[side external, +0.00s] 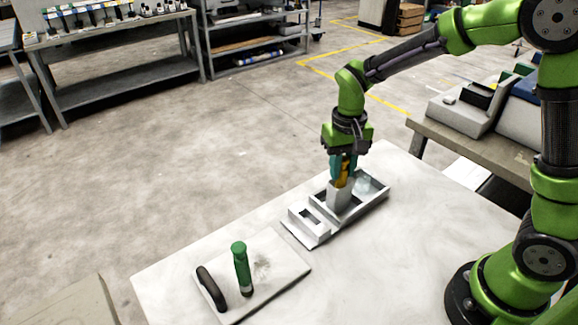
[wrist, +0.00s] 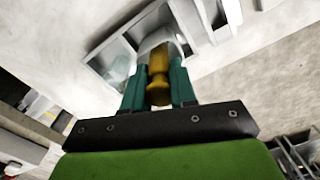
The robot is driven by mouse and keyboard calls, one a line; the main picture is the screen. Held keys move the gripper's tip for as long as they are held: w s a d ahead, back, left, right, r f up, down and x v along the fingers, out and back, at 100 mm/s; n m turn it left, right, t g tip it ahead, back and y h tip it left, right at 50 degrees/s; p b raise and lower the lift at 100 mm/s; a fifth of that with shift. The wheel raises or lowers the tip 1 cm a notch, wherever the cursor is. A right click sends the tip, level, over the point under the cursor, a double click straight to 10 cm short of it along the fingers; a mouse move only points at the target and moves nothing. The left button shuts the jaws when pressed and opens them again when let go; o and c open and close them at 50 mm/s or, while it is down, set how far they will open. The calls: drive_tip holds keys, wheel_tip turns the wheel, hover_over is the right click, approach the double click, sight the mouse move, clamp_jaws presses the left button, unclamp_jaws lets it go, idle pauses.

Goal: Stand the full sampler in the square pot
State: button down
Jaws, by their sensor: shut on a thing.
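My gripper (side external: 343,178) points down over the long grey tray (side external: 376,205), its teal fingers shut on a yellow-orange handled piece (wrist: 158,80), which I take for the sampler. The piece is roughly upright. Its lower end meets a pale grey square-sided block or pot (side external: 339,196) inside the tray; I cannot tell how deep it reaches or whether it rests there. In the wrist view the fingers (wrist: 158,92) flank the handle. A white holder with a square opening (side external: 309,221) stands at the tray's near end. Whether the sampler is full cannot be seen.
A pale board (side external: 280,278) at the front left carries an upright green-topped cylinder (side external: 242,268) and a black handle-like piece (side external: 211,288). A pale translucent thing (side external: 366,183) lies in the tray's far end. The table between board and tray is clear.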

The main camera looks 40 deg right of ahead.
drive_tip(key=shift+f, duration=0.1)
drive_tip(key=c, duration=0.9)
unclamp_jaws()
wheel_tip(320, 180, up, 12)
drive_tip(key=s+r+t+y, duration=0.2)
drive_tip(key=s+t, duration=0.5)
drive_tip(key=s, duration=0.7)
drive_tip(key=shift+d+r+n, duration=0.15)
drive_tip(key=shift+d+n, duration=0.05)
drive_tip(key=shift+n, duration=0.1)
drive_tip(key=shift+s, duration=0.1)
